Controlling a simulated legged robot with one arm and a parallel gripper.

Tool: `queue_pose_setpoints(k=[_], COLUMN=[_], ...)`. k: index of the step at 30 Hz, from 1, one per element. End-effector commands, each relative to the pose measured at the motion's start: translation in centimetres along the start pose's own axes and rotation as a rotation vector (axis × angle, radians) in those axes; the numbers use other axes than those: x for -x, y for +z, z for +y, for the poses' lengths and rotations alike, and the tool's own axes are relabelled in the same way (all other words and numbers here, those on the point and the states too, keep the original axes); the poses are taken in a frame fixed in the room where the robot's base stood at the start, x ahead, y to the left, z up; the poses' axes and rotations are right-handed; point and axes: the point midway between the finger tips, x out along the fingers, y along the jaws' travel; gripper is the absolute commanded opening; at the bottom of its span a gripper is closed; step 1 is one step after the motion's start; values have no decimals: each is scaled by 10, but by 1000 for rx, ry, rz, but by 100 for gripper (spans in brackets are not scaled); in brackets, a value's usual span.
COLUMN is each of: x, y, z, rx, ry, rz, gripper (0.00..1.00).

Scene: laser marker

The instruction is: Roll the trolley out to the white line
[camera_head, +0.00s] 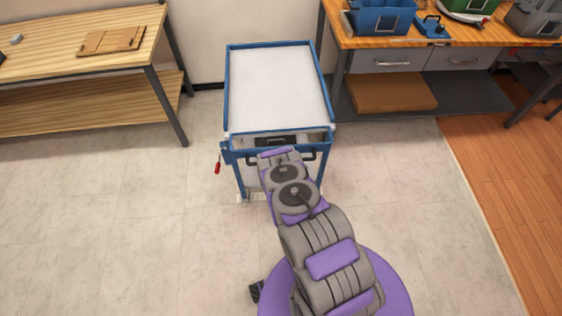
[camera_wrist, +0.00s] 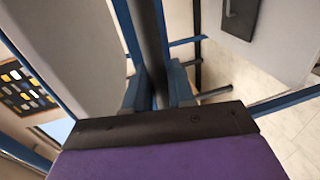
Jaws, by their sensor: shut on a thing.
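The trolley (camera_head: 228,90) has a blue frame and a pale flat top with nothing on it. It stands upright in the middle of the head view, its back end close to the wall. Its dark handle bar (camera_head: 308,156) runs along the near end. My gripper (camera_wrist: 158,88) is shut on this dark bar, which passes between the two fingers in the wrist view. My arm hides part of the trolley's near end and the fingers in the head view. A thin pale line (camera_head: 480,205) runs along the edge of the wood floor at the right.
A wooden table (camera_head: 75,45) stands to the left. A workbench (camera_head: 345,38) with drawers and blue and green items stands to the right, a brown box (camera_head: 393,93) on its lower shelf. A red-handled item (camera_head: 217,167) hangs at the trolley's left. The near tile floor (camera_head: 130,240) is clear.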

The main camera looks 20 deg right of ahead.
Motion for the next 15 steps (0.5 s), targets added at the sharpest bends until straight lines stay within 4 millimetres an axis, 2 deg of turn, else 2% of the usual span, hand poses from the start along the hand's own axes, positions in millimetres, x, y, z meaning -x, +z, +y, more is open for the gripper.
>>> queue_pose_setpoints(k=[1, 8, 9, 13, 15], x=[3, 3, 3, 3, 2], y=[-4, -4, -5, -4, -3], z=[-6, -6, -6, -4, -3], rx=[1, 1, 1, 1, 1], ry=[-14, -14, -14, -10, -8], rz=[11, 10, 10, 8, 7], gripper=[0, 0, 26, 38, 40])
